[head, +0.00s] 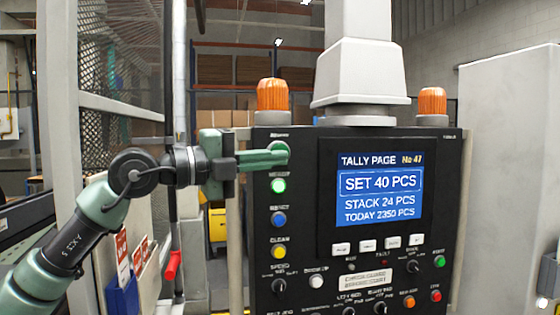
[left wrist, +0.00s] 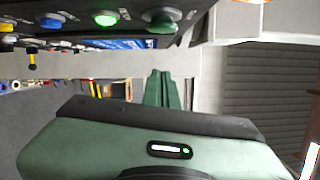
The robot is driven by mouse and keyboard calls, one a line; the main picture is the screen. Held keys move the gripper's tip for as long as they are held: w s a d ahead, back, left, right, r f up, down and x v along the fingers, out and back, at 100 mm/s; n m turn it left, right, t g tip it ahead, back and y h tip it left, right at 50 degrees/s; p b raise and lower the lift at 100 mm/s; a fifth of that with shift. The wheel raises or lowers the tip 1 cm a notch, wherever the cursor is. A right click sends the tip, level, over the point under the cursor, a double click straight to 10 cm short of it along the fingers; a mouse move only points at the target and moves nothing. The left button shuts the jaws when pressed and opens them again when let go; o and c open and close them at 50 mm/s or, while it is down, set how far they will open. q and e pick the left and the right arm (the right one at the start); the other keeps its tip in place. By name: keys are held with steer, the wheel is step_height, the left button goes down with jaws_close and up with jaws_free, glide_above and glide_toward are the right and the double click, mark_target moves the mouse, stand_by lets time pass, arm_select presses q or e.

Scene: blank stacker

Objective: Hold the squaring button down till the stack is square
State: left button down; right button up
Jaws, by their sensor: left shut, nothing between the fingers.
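A black control panel (head: 310,165) stands in the middle of the head view, with a column of round buttons on its left side. A dark green button (left wrist: 162,22) is the top one. Below it are a lit green button (head: 279,185), a blue button (head: 279,219) and a yellow button (head: 278,252). Their labels are too small to read surely. My left gripper (head: 268,158) is shut and empty, its fingertips overlapping the top button in the head view. In the left wrist view its fingers (left wrist: 160,88) appear short of that button. The stack and my right gripper are out of view.
The screen (head: 380,190) reads SET 40 PCS, STACK 24 PCS, TODAY 2350 PCS. Small knobs and buttons fill the lower panel. Orange beacons (head: 272,95) (head: 432,102) top the panel. A mesh guard (head: 108,60) stands at the left.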

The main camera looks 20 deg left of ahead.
arm_select(q)
steer(key=a+b+v, duration=0.1)
steer(key=b+v, duration=0.2)
steer(key=v, duration=0.6)
steer(key=shift+w+f, duration=0.35)
steer(key=shift+w, duration=0.1)
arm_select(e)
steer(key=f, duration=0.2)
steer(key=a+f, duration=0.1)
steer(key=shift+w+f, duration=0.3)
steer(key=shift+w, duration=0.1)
arm_select(q)
steer(key=shift+d, duration=0.2)
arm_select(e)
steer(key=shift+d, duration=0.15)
